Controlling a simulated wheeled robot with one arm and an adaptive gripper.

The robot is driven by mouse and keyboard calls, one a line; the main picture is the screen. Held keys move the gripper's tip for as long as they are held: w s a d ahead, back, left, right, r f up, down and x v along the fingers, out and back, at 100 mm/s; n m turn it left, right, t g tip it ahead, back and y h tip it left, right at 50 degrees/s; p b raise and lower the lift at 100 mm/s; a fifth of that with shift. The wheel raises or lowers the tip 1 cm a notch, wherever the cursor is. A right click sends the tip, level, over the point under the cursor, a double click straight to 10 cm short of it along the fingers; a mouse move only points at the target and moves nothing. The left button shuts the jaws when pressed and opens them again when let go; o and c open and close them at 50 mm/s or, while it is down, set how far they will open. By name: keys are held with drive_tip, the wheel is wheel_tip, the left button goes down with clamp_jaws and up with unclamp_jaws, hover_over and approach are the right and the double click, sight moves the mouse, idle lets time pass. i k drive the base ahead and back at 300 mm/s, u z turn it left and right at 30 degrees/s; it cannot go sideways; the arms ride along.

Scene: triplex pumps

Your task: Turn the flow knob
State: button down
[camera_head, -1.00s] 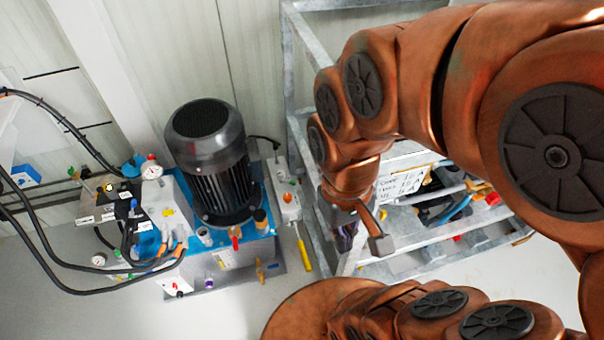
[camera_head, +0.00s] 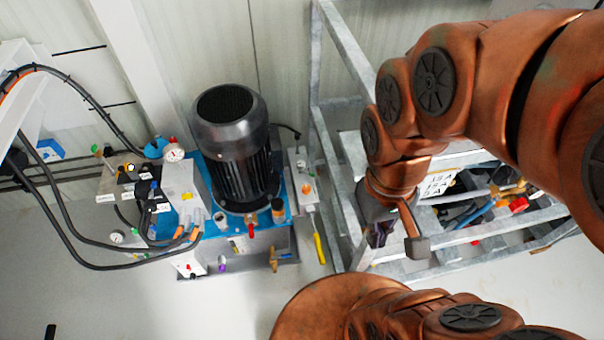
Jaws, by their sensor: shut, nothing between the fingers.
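The pump unit stands left of centre. It has a blue base (camera_head: 290,190), a black motor (camera_head: 236,150) and a grey valve block (camera_head: 178,192). Several small coloured knobs and fittings sit on it, including a red one (camera_head: 250,231), a purple one (camera_head: 222,263) and a brass one (camera_head: 273,258). I cannot tell which is the flow knob. My gripper (camera_head: 380,234) is shut and empty.
A galvanised rack (camera_head: 340,150) stands behind my gripper, with hoses and parts inside. Black hoses (camera_head: 75,215) loop at the left of the pump. A yellow-handled tool (camera_head: 319,248) is between pump and rack.

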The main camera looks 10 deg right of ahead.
sight(301, 164)
drive_tip(key=k, duration=1.05)
drive_tip(key=u, duration=0.85)
drive_tip(key=i, duration=1.65)
drive_tip(key=z, duration=0.75)
